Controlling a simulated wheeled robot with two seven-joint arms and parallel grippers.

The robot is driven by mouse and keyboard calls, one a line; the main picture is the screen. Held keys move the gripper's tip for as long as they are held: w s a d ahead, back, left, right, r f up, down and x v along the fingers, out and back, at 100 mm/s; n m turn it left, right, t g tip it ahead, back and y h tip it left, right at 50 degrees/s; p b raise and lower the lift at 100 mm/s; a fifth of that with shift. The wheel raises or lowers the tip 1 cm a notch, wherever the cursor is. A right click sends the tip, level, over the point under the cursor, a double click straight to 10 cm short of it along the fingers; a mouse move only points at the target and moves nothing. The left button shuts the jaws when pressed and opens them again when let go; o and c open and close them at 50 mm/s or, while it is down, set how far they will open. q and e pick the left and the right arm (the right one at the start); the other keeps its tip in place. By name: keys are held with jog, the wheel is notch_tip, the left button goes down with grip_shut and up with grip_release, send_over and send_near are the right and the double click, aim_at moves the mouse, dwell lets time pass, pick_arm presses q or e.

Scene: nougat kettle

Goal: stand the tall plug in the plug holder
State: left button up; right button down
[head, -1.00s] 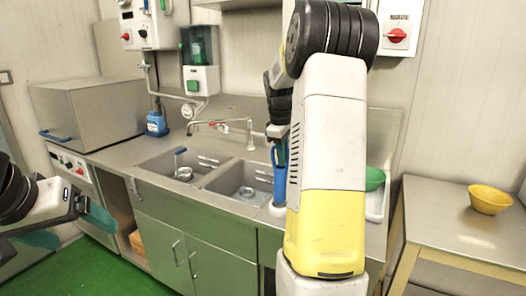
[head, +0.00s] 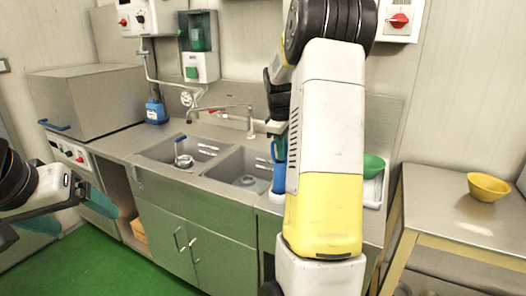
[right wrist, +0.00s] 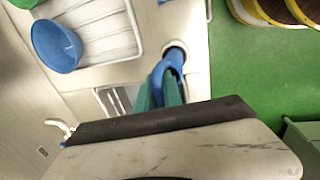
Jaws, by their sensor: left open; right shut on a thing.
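The tall plug (head: 279,165) is a long blue piece, upright at the front right of the sink, partly hidden by my right arm. My right gripper (right wrist: 161,88) is shut on it, its teal fingers against the blue in the right wrist view. There the plug (right wrist: 173,62) ends at a pale round ring, which looks like the plug holder (right wrist: 179,45); I cannot tell how deep it sits. The holder shows as a white patch in the head view (head: 276,198). My left gripper (head: 68,214) is open and empty at the far left, away from the sink.
The sink has two basins, with a blue-handled piece (head: 182,146) in the left one and a tap (head: 250,122) behind. A green bowl (head: 373,165) is at the right, and a yellow bowl (head: 488,187) is on a side table (head: 440,215). A blue bowl (right wrist: 57,47) shows by the rack.

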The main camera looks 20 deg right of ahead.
jog(key=shift+f, duration=0.55)
jog(key=c, duration=1.4)
grip_release()
jog(key=shift+r, duration=0.1)
jog(key=r, duration=0.5)
jog(key=s+a+r, duration=0.1)
jog(key=r, duration=0.1)
jog(key=shift+a+r, duration=0.1)
jog(key=shift+r, duration=0.15)
